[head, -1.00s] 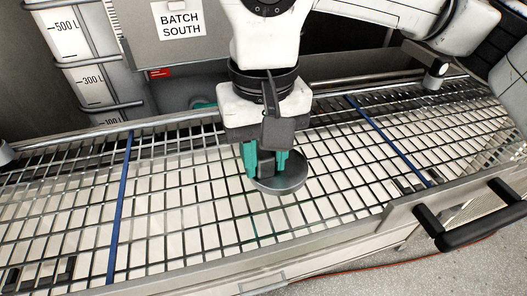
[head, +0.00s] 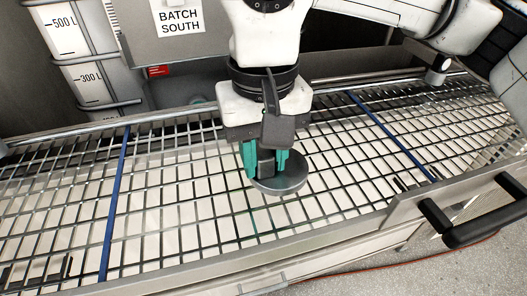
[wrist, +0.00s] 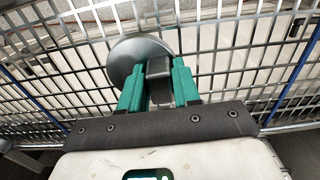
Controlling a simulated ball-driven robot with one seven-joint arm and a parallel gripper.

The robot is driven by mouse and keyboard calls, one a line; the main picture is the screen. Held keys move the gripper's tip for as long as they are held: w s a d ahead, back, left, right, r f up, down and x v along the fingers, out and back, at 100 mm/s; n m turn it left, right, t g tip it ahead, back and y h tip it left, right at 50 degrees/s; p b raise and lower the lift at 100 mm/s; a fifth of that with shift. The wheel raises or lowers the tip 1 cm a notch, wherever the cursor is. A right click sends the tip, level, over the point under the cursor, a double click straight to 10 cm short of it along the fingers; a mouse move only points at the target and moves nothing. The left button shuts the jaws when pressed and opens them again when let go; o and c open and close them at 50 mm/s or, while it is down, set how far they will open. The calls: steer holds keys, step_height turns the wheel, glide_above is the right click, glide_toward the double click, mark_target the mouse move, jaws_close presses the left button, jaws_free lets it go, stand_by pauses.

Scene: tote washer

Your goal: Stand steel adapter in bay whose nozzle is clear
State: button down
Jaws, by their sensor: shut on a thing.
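My gripper (head: 266,165) has teal fingers closed on the steel adapter (head: 283,184), a round grey metal disc with a dark grey block between the fingers. It is held over the middle part of the wire grid (head: 180,190); I cannot tell whether it touches the wires. In the wrist view the disc (wrist: 130,52) shows beyond the fingertips (wrist: 158,80). A left blue strip (head: 117,195) and a right blue strip (head: 390,134) divide the grid into bays, and the adapter is between them. I cannot make out which nozzle is clear.
A metal front rail (head: 230,272) edges the grid, with a black handle (head: 470,222) at the right. A sign reading BATCH SOUTH (head: 180,18) and a marked tank (head: 78,55) stand behind. The middle bay's grid looks bare around the adapter.

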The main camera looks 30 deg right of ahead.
steer(key=shift+f+b, duration=0.4)
steer(key=shift+f, duration=0.05)
steer(key=shift+f, duration=0.1)
steer(key=shift+f+b, duration=0.5)
steer(key=shift+b, duration=0.3)
steer(key=shift+f+b, duration=0.2)
steer(key=shift+b, duration=0.2)
stand_by(0.4)
jaws_free()
stand_by(0.6)
steer(key=shift+r, duration=0.25)
